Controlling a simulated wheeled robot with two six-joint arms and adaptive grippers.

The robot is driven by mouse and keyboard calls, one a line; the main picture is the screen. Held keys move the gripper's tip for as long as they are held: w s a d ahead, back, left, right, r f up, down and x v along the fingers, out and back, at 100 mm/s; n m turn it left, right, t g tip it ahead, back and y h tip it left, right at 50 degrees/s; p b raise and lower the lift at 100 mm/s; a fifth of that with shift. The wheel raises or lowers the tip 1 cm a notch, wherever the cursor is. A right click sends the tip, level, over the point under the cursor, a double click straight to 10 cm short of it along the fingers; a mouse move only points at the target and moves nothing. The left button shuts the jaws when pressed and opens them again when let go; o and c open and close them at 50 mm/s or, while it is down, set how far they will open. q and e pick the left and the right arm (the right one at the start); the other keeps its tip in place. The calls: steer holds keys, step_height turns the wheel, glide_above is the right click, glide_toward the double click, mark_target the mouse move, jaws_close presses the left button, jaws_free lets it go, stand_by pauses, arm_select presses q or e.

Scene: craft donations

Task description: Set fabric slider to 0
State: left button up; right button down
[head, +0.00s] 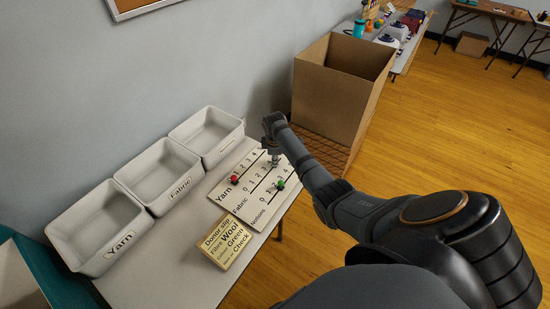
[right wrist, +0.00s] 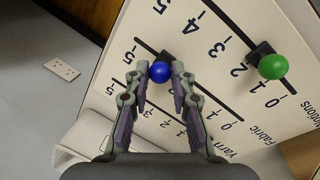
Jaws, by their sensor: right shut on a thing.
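The slider board (head: 261,207) lies on the table with three rows marked Yarn, Fabric and Notions. My right gripper (head: 274,158) reaches down onto its Fabric row. In the right wrist view the gripper (right wrist: 161,77) has its fingertips closed on either side of the blue Fabric knob (right wrist: 160,71). The knob is near the high-number end of its slot, close to 4; the fingers hide some numbers. The blue knob is hidden in the head view. My left gripper is out of view.
A red knob (head: 234,178) sits on the Yarn row and a green knob (head: 280,184) on the Notions row. A donor slip block (head: 225,243) lies in front of the board. White bins (head: 164,175) stand along the wall. A cardboard box (head: 331,98) stands beyond the board.

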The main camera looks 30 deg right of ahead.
steer(key=a+p, duration=0.2)
steer(key=s+a+p, duration=0.1)
steer(key=a, duration=0.1)
steer(key=s+a+r+p, duration=0.1)
steer(key=a+p, duration=0.1)
steer(key=shift+s+p, duration=0.25)
steer(key=shift+p, duration=0.05)
steer(key=s+a+p, duration=0.1)
steer(key=a, duration=0.1)
steer(key=s+a+p, duration=0.1)
steer(key=a+p, duration=0.1)
steer(key=a, duration=0.1)
steer(key=s+a+p, duration=0.1)
steer(key=a, duration=0.1)
steer(key=shift+s+a+f+p, duration=0.1)
steer(key=shift+a+f+p, duration=0.2)
steer(key=shift+a, duration=0.05)
steer(key=shift+s+a+f, duration=0.1)
steer(key=shift+s+a, duration=0.15)
steer(key=shift+a, duration=0.35)
steer(key=shift+f, duration=0.15)
steer(key=shift+a, duration=0.1)
steer(key=c, duration=1.3)
jaws_free()
steer(key=shift+c, duration=0.2)
steer(key=shift+o, duration=1)
steer(key=shift+a, duration=0.1)
